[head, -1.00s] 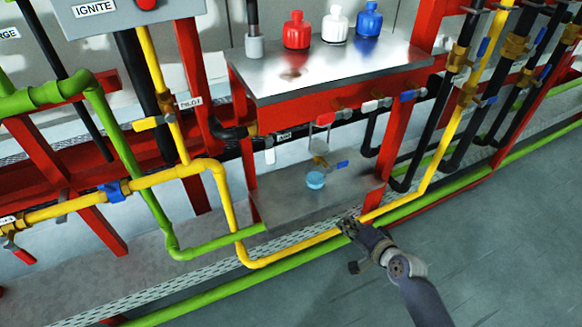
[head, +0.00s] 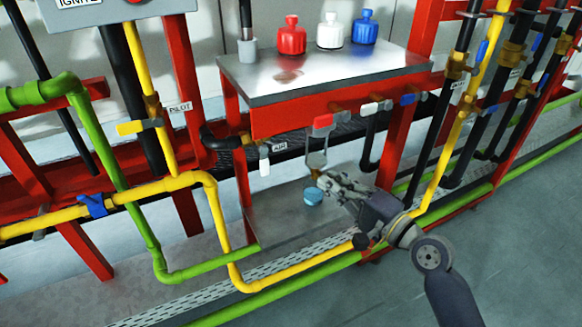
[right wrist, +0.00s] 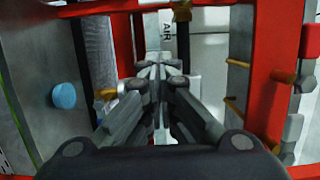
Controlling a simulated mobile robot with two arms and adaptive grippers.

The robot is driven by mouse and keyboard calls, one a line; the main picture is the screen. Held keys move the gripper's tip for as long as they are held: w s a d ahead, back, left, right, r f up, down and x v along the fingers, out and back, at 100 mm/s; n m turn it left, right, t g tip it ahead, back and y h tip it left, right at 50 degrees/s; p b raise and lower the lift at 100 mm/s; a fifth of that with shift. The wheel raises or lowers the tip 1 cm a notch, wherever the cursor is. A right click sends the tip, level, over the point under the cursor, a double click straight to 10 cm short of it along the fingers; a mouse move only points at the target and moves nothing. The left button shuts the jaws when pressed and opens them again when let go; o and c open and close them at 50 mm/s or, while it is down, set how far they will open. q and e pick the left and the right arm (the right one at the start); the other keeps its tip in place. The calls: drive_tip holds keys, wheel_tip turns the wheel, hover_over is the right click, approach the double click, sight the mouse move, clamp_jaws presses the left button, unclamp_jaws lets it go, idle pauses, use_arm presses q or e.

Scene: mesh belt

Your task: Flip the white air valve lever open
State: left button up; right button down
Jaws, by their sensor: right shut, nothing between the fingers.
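In the right wrist view the shut fingertips (right wrist: 160,65) point toward the AIR label (right wrist: 167,35). I cannot clearly make out the lever there. My left gripper is out of view.
A red-framed stand (head: 330,75) holds red, white and blue bottles on top. Red, white and blue levers stick out of its front. Yellow pipe (head: 216,200) and green pipe (head: 150,240) run at left.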

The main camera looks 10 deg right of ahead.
sight(264, 161)
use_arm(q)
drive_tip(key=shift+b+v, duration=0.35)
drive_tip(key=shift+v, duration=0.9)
use_arm(e)
drive_tip(key=w+a, duration=0.7)
drive_tip(key=a, duration=0.2)
drive_tip(key=shift+a, duration=0.2)
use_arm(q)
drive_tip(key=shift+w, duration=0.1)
use_arm(e)
drive_tip(key=shift+s+a+f+m, duration=0.1)
drive_tip(key=shift+f+m, duration=0.05)
drive_tip(key=shift+m, duration=0.15)
